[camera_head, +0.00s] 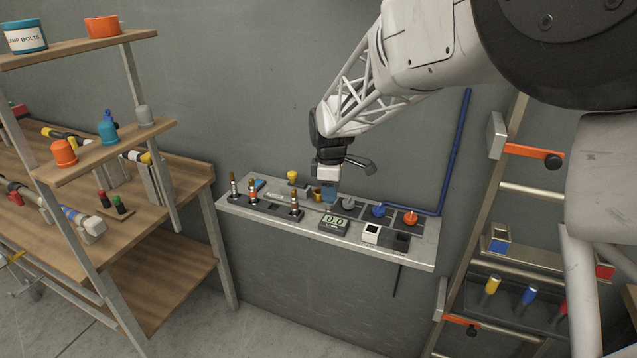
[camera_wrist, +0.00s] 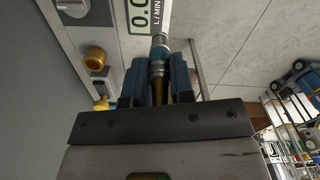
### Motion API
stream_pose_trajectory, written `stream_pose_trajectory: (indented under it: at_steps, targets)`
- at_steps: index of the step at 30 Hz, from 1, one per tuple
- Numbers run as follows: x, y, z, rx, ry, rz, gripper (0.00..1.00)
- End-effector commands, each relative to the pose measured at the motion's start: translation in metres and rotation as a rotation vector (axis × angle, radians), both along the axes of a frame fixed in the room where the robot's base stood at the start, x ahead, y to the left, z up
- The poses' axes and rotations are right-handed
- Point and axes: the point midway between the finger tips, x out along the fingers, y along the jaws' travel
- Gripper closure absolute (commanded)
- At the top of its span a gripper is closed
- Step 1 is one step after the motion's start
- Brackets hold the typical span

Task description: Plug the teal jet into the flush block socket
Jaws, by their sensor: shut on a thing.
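My gripper (camera_head: 327,190) is above the wall bench, near the meter, and its blue fingers point down. In the wrist view my gripper (camera_wrist: 160,84) is shut on the teal jet (camera_wrist: 158,51). The jet has a brass body, a teal band and a silver end that points away from the palm. In the head view I cannot make the jet out apart from the fingers. A white block (camera_head: 370,233) with a dark square top and a dark block (camera_head: 402,241) stand at the bench front. I cannot tell which is the flush block socket.
A black rack (camera_head: 268,207) holds several upright jets at the left. The meter (camera_head: 334,225) reads 0.0. A grey, a blue (camera_head: 378,210) and an orange knob (camera_head: 411,217) line the back right. A wooden shelf (camera_head: 105,150) stands left and a ladder-like rack right.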

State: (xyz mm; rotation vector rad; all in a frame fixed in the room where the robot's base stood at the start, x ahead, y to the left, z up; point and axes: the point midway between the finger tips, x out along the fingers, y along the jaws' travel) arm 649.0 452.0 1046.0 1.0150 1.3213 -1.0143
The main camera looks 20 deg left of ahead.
Motion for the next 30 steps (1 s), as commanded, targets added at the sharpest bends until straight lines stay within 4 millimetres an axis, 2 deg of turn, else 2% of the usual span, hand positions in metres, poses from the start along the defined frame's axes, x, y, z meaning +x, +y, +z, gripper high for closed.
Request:
stream_pose_trajectory:
  at_steps: [30]
  targets:
    - [0.107,0.074,-0.013,0.000,0.000,0.000,1.00]
